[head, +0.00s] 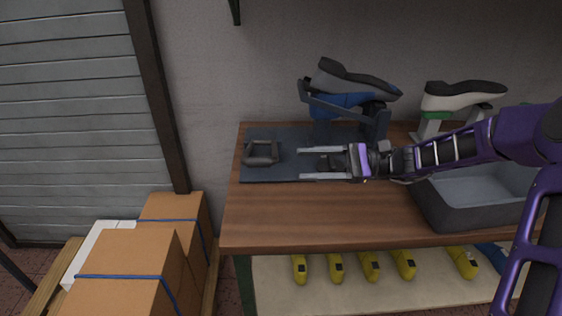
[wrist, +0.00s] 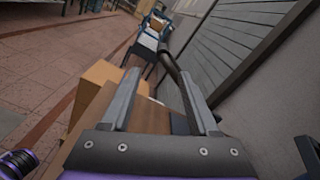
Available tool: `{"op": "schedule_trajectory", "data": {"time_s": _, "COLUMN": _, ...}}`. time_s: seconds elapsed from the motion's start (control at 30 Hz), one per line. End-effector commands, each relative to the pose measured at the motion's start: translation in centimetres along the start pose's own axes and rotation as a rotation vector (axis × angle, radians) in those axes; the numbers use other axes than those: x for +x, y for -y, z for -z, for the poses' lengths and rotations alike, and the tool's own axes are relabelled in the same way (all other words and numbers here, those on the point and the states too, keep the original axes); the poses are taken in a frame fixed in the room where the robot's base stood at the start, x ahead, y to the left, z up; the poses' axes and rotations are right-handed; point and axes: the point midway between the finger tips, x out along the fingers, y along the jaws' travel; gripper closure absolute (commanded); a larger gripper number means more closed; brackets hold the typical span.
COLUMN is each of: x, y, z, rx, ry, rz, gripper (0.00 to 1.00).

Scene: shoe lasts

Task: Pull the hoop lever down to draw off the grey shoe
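The grey shoe (head: 355,80) sits sole up on a blue last (head: 340,103) on a dark stand at the back of the bench. The hoop lever (head: 338,113) appears to be the dark bar slanting across the last, its left end raised near the shoe. My gripper (head: 320,163) is in front of the stand, low over the dark mat, pointing left. Its two pale fingers are apart with nothing seen held between them. In the wrist view the fingers (wrist: 160,100) are also spread. A dark bar shows beyond them; I cannot tell which part it is.
A dark grey loop-shaped piece (head: 262,152) lies on the mat (head: 285,170), left of my fingers. A white shoe (head: 460,96) on a green-and-white stand and a grey bin (head: 440,205) are to the right. Cardboard boxes (head: 125,270) stand left of the bench. The bench front (head: 300,220) is clear.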

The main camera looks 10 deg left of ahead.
Motion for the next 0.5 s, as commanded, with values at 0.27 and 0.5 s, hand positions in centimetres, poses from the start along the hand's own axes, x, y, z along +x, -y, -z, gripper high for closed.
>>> {"op": "schedule_trajectory", "data": {"time_s": 0.27, "x": -5.5, "y": 0.0, "z": 0.0, "rx": 0.000, "ry": 0.000, "rz": 0.001, "gripper": 0.39}}
{"op": "schedule_trajectory", "data": {"time_s": 0.5, "x": -7.1, "y": 0.0, "z": 0.0, "rx": 0.000, "ry": 0.001, "rz": 0.000, "gripper": 0.39}}
